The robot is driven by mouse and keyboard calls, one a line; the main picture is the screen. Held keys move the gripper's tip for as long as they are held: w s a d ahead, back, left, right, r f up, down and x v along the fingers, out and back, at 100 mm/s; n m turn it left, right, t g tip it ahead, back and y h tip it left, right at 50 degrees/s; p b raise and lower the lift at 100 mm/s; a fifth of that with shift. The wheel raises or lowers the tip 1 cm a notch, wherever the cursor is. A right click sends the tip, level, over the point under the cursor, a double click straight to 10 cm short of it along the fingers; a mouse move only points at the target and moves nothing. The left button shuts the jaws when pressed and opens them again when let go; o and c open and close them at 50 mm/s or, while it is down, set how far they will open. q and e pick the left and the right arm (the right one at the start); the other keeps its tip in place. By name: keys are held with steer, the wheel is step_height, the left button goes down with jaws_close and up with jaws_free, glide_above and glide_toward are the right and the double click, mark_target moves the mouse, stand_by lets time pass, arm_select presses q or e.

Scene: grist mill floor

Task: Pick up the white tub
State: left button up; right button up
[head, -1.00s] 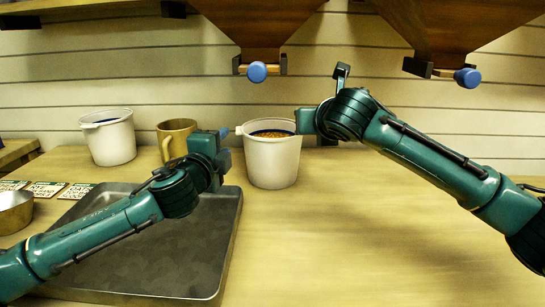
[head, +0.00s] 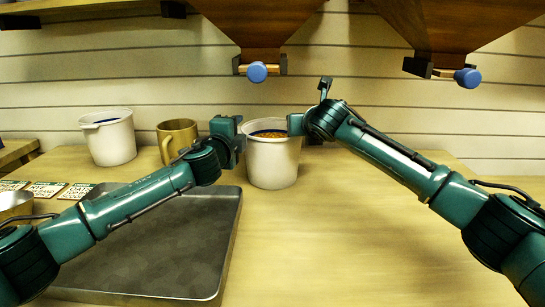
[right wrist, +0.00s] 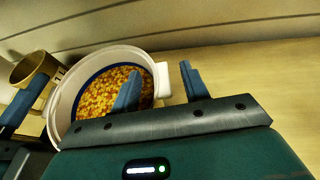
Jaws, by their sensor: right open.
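The white tub (head: 272,168), filled with yellow-orange grains and showing a blue inner rim, stands upright on the bench behind the metal tray. It also shows in the right wrist view (right wrist: 66,112). My left gripper (head: 240,142) is open beside the tub's left side, where the left handle is hidden. My right gripper (head: 292,124) is at the tub's right rim. In the right wrist view my right gripper (right wrist: 160,88) is open, one finger over the grains and one outside, with the white right handle between them. Contact cannot be told.
A second white tub (head: 108,140) and a brass mug (head: 177,136) stand to the left. A dark metal tray (head: 165,262) lies in front. Wooden hoppers (head: 275,22) with blue knobs hang above. The bench to the right is clear below my right arm.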

arm_select(q)
steer(key=shift+c, duration=0.2)
arm_select(e)
steer(key=shift+c, duration=0.2)
arm_select(q)
jaws_close()
arm_select(e)
steer(key=c, duration=0.8)
jaws_close()
arm_select(q)
steer(key=shift+r, duration=0.2)
arm_select(e)
steer(key=shift+r, duration=0.25)
